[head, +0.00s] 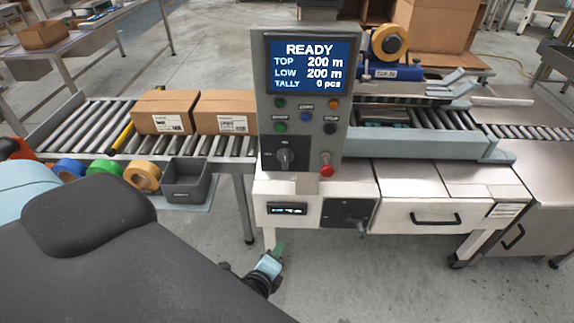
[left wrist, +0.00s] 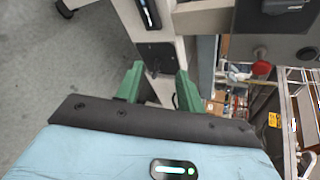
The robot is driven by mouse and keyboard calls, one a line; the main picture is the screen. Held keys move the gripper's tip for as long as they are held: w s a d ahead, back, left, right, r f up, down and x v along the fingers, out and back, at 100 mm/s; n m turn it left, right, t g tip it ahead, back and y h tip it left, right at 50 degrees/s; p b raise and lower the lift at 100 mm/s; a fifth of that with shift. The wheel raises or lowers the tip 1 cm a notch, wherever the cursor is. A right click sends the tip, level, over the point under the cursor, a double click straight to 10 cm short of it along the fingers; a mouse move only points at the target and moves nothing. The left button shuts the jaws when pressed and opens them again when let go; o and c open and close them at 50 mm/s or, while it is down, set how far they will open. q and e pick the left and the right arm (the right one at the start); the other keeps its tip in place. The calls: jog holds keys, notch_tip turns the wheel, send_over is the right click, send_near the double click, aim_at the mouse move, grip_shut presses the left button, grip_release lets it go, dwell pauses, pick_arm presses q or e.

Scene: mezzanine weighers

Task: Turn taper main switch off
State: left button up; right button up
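The taper's grey control panel (head: 304,105) stands upright with a lit screen reading READY. A black rotary switch (head: 285,158) sits at its lower left, beside a red button (head: 326,170). Below, on the white cabinet front, is a dark plate (head: 338,212) with a small lever or knob (head: 360,228). I cannot tell for sure which one is the main switch. My left gripper (head: 279,247) is low in front of the cabinet, below the panel. In the left wrist view its green fingers (left wrist: 158,82) are apart and empty, with the dark plate (left wrist: 150,52) beyond them. My right gripper is out of view.
Cartons (head: 165,111) stand on the roller conveyor (head: 100,125) at left. Tape rolls (head: 142,176) and a dark bin (head: 187,180) lie on a shelf before it. A drawer (head: 430,212) is right of the plate. The floor below the cabinet is clear.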

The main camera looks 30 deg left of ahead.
pick_arm(q)
jog(key=w+a+r+m+t+y, duration=0.2)
jog(key=w+r+m+y, duration=0.1)
jog(key=w+r+m, duration=0.3)
jog(key=m+t+y, duration=0.1)
jog(key=m+y, duration=0.2)
jog(key=m, duration=0.1)
send_near(285, 161)
jog(key=shift+b+x, duration=0.3)
jog(key=shift+x, duration=4)
grip_shut()
